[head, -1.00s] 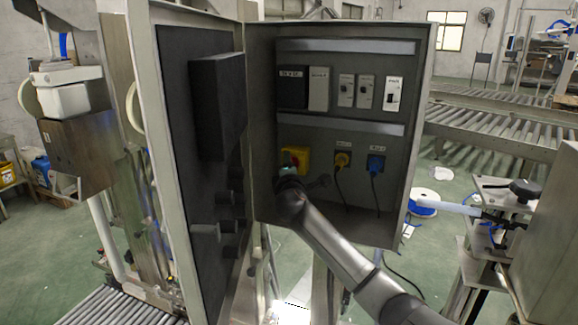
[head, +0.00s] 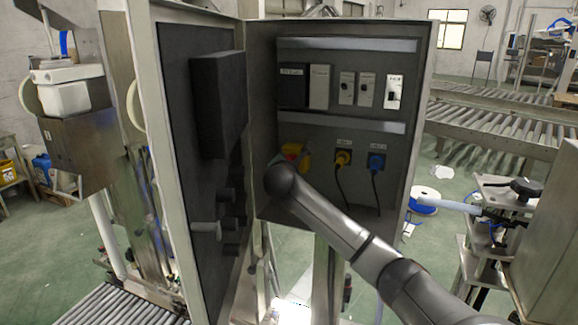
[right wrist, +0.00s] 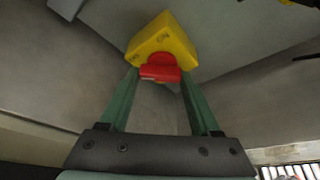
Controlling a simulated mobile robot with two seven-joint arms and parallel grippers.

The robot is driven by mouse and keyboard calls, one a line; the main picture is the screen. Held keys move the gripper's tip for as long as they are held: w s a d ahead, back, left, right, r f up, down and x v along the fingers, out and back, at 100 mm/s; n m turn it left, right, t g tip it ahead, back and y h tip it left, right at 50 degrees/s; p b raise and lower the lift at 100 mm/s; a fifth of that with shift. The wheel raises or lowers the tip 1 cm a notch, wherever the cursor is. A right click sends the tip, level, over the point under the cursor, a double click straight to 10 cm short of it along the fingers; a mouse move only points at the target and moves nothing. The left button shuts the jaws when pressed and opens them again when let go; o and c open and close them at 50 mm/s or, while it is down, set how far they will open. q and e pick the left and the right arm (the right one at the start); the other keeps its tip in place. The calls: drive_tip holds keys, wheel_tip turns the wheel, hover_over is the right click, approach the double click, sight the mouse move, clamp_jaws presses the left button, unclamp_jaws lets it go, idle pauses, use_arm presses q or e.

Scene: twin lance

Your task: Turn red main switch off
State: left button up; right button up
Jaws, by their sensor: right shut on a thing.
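The red main switch (right wrist: 160,73) is a red handle on a yellow housing (right wrist: 163,38) in the right wrist view. In the head view the yellow housing (head: 297,150) is at the lower left of the cabinet's back panel, partly covered by my right wrist. My right gripper (right wrist: 160,78) has its two green fingers on either side of the red handle and is shut on it. In the head view its fingers are hidden behind the wrist. My left gripper is not in view.
The open cabinet door (head: 170,60) stands at the left of my wrist, with dark knobs (head: 230,195) on it. A yellow plug (head: 343,158) and a blue plug (head: 376,162) with hanging cables are right of the switch. Breakers (head: 393,91) sit above.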

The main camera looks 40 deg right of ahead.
idle(0.4)
drive_tip(key=o, duration=1.4)
drive_tip(key=b+v, duration=0.1)
drive_tip(key=v, duration=1.1)
drive_tip(key=shift+s+a, duration=0.15)
drive_tip(key=shift+a, duration=0.05)
